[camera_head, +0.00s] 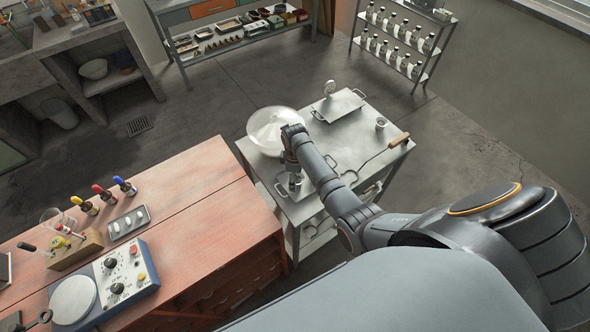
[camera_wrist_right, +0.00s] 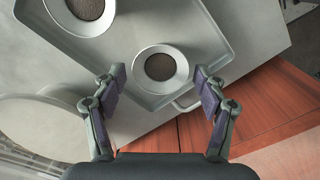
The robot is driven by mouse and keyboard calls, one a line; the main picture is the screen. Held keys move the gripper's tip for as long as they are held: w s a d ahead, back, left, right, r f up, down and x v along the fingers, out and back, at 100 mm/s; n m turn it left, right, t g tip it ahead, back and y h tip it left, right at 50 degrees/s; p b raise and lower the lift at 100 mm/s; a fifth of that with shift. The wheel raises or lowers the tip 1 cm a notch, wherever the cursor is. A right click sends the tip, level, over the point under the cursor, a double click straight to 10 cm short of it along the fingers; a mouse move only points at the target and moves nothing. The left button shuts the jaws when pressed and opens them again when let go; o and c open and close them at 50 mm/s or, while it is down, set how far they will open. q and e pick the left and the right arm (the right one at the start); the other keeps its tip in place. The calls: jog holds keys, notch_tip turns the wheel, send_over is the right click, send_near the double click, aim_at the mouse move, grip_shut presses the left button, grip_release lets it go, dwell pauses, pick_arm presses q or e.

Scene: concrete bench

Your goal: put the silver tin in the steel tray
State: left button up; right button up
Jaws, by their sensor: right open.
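A silver tin (camera_wrist_right: 162,68) with a dark, grainy inside stands upright in the steel tray (camera_wrist_right: 225,48), close to one corner. It also shows in the head view (camera_head: 295,182), just below my right gripper (camera_head: 292,163). In the right wrist view my right gripper (camera_wrist_right: 160,80) is open, its fingers on either side of the tin with a gap on both sides. A second, similar tin (camera_wrist_right: 85,8) is in the tray, cut by the top edge. My arm hides part of the tray in the head view. My left gripper is not in view.
A clear round bowl (camera_head: 270,128) stands beside the tray on the steel table (camera_head: 350,135). A plate with a dial (camera_head: 339,104), a small metal cup (camera_head: 381,123) and a wooden-handled tool (camera_head: 398,140) are farther along. A red wooden bench (camera_head: 185,215) adjoins at left.

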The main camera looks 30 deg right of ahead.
notch_tip(320, 180, up, 11)
jog(key=shift+b, duration=0.4)
